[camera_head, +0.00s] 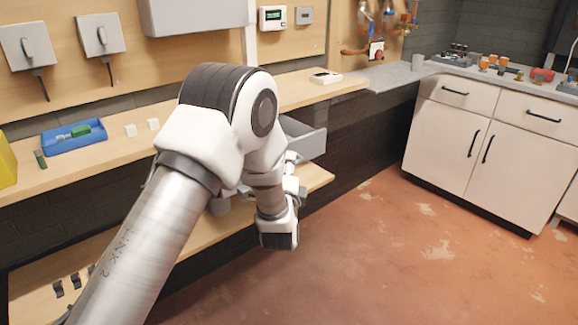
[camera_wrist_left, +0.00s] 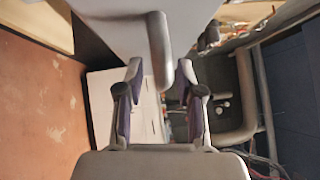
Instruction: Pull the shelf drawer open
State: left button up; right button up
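The grey shelf drawer (camera_head: 307,141) shows in the head view beneath the upper wooden shelf. Its visible part juts out past the shelf edge, and my left arm hides much of it. In the left wrist view, the drawer's pale front (camera_wrist_left: 115,8) fills the top, with its rounded grey handle (camera_wrist_left: 160,45) standing out from it. My left gripper (camera_wrist_left: 161,68) has its two fingers apart, one on each side of the handle. Small gaps seem to show between fingers and handle. In the head view the left gripper is largely hidden behind my arm. My right gripper is not in view.
The upper wooden shelf (camera_head: 105,150) carries a blue tray (camera_head: 73,137) and small white blocks. A lower wooden shelf (camera_head: 318,177) runs below. White cabinets (camera_head: 476,140) stand at the right. The reddish floor (camera_head: 385,260) in front is clear.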

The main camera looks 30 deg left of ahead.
pick_arm(q)
jog(key=shift+s, duration=0.1)
jog(key=v, duration=1.2)
jog(key=s+a+f+n+g+h, duration=0.15)
jog(key=s+f+g, duration=0.35)
jog(key=f, duration=0.8)
jog(key=s+a+f+n+g+h, duration=0.15)
jog(key=s+f+g, duration=0.4)
jog(key=f, duration=0.75)
jog(key=s+d+f+n+g+h, duration=0.25)
jog(key=s+f+n, duration=0.35)
jog(key=s, duration=0.5)
jog(key=s+d+f+n+g+h, duration=0.25)
jog(key=s+d+n+g, duration=0.2)
jog(key=s, duration=0.45)
notch_tip(320, 180, up, 18)
jog(key=n+p, duration=0.2)
jog(key=p, duration=1.5)
jog(key=shift+a+f+y+p, duration=0.25)
jog(key=shift+a+y+p, duration=0.1)
jog(key=shift+a+y, duration=0.1)
